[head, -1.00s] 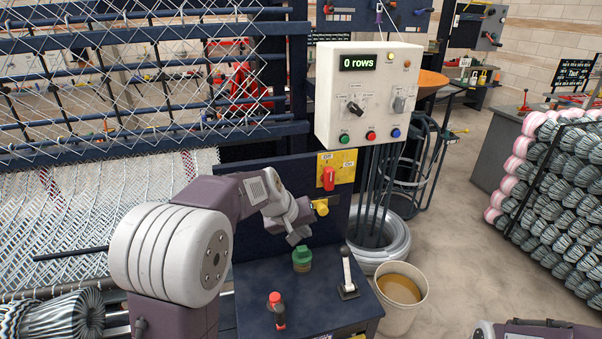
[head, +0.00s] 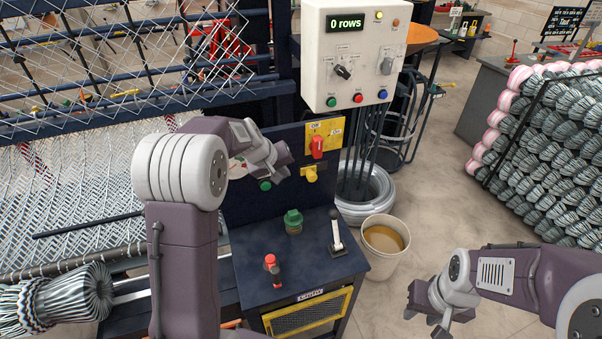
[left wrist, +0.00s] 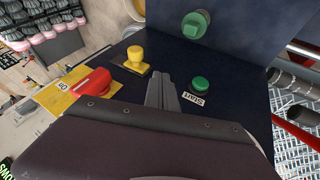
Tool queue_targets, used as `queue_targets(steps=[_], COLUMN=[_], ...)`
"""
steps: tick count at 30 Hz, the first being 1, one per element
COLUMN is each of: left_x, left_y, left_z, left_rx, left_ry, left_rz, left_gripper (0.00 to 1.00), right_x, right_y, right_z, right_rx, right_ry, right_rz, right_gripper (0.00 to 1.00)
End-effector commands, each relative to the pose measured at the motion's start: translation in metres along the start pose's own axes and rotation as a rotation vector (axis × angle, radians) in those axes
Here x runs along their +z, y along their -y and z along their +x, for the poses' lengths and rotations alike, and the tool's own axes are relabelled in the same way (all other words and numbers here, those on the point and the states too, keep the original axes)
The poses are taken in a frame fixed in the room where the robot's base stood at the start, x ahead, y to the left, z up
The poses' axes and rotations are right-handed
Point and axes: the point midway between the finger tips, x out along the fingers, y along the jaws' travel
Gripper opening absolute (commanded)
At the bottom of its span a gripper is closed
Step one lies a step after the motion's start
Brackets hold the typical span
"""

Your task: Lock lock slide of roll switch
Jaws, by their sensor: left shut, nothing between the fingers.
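The roll switch has a red handle (head: 317,148) on a yellow OFF/ON plate (head: 332,130) on the dark upright panel. Its yellow lock slide (head: 310,174) sits just below the handle. In the left wrist view the red handle (left wrist: 92,82) is left of the fingers and the yellow slide (left wrist: 135,57) is just above and left of them. My left gripper (head: 284,161) is shut and empty, a little left of the slide, and looks apart from it. Its fingers (left wrist: 162,92) also show in the left wrist view. My right gripper (head: 424,318) looks open and empty at lower right.
A green START button (left wrist: 199,84) is right of my left fingers. A green knob (head: 293,221), a red-topped lever (head: 272,268) and a grey lever (head: 338,240) stand on the desk. A control box (head: 354,60) reads 0 rows. A bucket (head: 384,247) stands right of the desk.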

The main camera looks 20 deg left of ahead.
Motion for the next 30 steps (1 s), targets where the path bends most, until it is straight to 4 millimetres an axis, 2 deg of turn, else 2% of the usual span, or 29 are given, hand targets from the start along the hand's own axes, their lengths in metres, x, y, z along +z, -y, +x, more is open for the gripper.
queue_targets(steps=[7, 9, 13, 18, 26, 28, 30], left_x=[0.001, -0.001, 0.0, 0.002, 0.003, 0.002, 0.0], left_y=[0.0, -0.014, -0.027, -0.034, -0.033, -0.037, -0.048], left_z=[0.053, 0.055, 0.066, 0.074, 0.075, 0.074, 0.074], left_rx=[-0.002, 0.0, 0.0, 0.0, 0.0, 0.0, -0.001], left_ry=[0.004, 0.003, 0.001, 0.0, 0.0, 0.001, 0.003], left_rz=[0.0, 0.004, 0.003, 0.001, 0.0, 0.001, 0.003], left_gripper=[0.0, 0.0, 0.0, 0.0, 0.0, 0.0, 0.0], right_x=[-0.001, -0.003, -0.004, -0.004, -0.004, -0.004, -0.006], right_y=[0.0, 0.001, 0.001, 0.001, 0.001, 0.001, 0.001], right_z=[-0.011, -0.025, -0.035, -0.038, -0.037, -0.042, -0.056], right_rx=[0.0, 0.0, 0.0, 0.0, 0.0, 0.0, 0.0], right_ry=[0.0, 0.0, 0.0, 0.0, 0.0, 0.0, 0.0], right_rz=[0.0, 0.0, 0.0, 0.0, 0.0, 0.0, 0.0], right_gripper=[0.36, 0.36, 0.36, 0.36, 0.36, 0.36, 0.36])
